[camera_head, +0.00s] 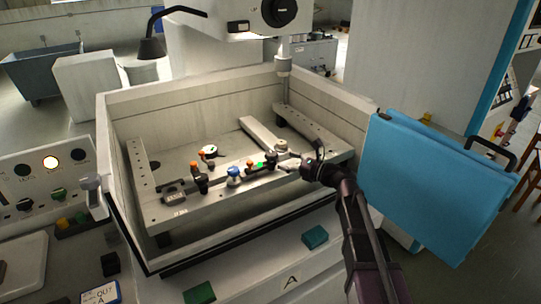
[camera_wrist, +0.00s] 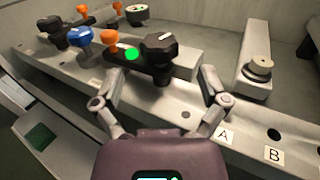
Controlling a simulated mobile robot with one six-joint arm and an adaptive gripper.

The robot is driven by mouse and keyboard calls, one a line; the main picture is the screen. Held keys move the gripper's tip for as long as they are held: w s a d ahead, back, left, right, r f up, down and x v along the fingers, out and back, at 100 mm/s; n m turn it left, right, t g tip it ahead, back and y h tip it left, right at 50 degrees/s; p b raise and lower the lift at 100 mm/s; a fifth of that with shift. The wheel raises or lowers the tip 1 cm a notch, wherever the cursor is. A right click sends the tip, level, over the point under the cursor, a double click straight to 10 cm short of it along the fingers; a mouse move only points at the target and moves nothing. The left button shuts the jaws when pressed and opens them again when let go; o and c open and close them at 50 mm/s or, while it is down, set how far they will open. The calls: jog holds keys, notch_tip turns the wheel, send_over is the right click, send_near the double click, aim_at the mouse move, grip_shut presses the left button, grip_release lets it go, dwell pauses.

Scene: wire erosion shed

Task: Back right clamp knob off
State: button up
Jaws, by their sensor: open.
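A black knob (camera_wrist: 160,46) with a white mark sits on a dark clamp bar with a bright green dot, straight ahead of my gripper in the wrist view. It also shows in the head view (camera_head: 270,158), small, just left of my gripper. My gripper (camera_wrist: 162,78) is open and empty, with its fingertips near the knob's near side, one toward each side. In the head view, my gripper (camera_head: 290,163) reaches in over the right end of the front rail. Whether a finger touches the knob cannot be told.
An orange piece (camera_wrist: 110,38) and a blue knob (camera_wrist: 80,38) stand left of the black knob. A pale round knob (camera_wrist: 260,66) stands on a bar at right. The tank wall (camera_head: 190,97) encloses the rails.

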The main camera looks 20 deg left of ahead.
aim_at(271, 153)
jog(key=shift+x, duration=2.85)
jog(key=c, duration=1.2)
jog(key=shift+o, duration=0.3)
jog(key=shift+a, duration=0.15)
